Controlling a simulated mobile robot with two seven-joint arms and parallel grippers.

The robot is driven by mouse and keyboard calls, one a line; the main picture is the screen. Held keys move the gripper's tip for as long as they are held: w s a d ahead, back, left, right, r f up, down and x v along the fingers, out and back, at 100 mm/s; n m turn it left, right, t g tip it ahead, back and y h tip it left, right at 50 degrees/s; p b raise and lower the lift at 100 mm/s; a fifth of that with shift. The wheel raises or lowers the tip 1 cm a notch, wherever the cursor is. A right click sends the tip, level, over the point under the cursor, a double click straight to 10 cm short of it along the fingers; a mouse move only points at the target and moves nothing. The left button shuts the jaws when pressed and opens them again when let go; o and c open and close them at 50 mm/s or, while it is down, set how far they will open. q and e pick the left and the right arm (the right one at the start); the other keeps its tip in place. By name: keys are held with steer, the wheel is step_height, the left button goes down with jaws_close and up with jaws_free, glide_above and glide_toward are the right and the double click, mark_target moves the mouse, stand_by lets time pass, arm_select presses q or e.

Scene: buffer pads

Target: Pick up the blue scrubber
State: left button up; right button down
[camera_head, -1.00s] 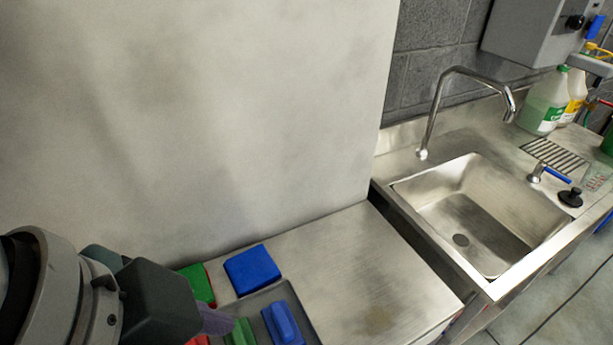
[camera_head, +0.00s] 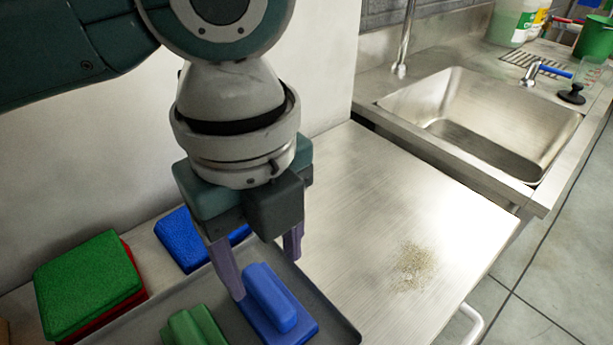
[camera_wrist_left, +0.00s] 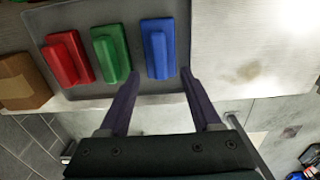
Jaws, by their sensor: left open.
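The blue scrubber (camera_head: 275,305), a flat blue block with a raised grip, lies on the grey tray (camera_head: 327,318) beside a green scrubber (camera_head: 193,328). My left gripper (camera_head: 266,272) is open and points down above the blue scrubber, with purple fingers apart. In the left wrist view the blue scrubber (camera_wrist_left: 158,48) is just ahead of the open fingertips (camera_wrist_left: 160,75), between their lines and not gripped. The green scrubber (camera_wrist_left: 110,54) and a red scrubber (camera_wrist_left: 67,59) lie to its left there. My right gripper is not in view.
Behind the tray are a blue pad (camera_head: 182,240) and a stack with a green pad (camera_head: 88,283) over a red one (camera_head: 120,312). A brown block (camera_wrist_left: 22,80) lies left of the tray. The steel counter (camera_head: 385,215) right of it is clear except for a speckled dirt patch (camera_head: 413,267). A sink (camera_head: 490,115) is beyond.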

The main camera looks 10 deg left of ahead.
mark_target(267, 289)
arm_select(q)
step_height(267, 289, down, 2)
steer(key=f, duration=0.5)
steer(key=shift+w+a+f+b, duration=0.1)
steer(key=shift+a+b, duration=0.1)
steer(key=shift+b, duration=0.15)
steer(key=shift+c, duration=0.2)
jaws_close()
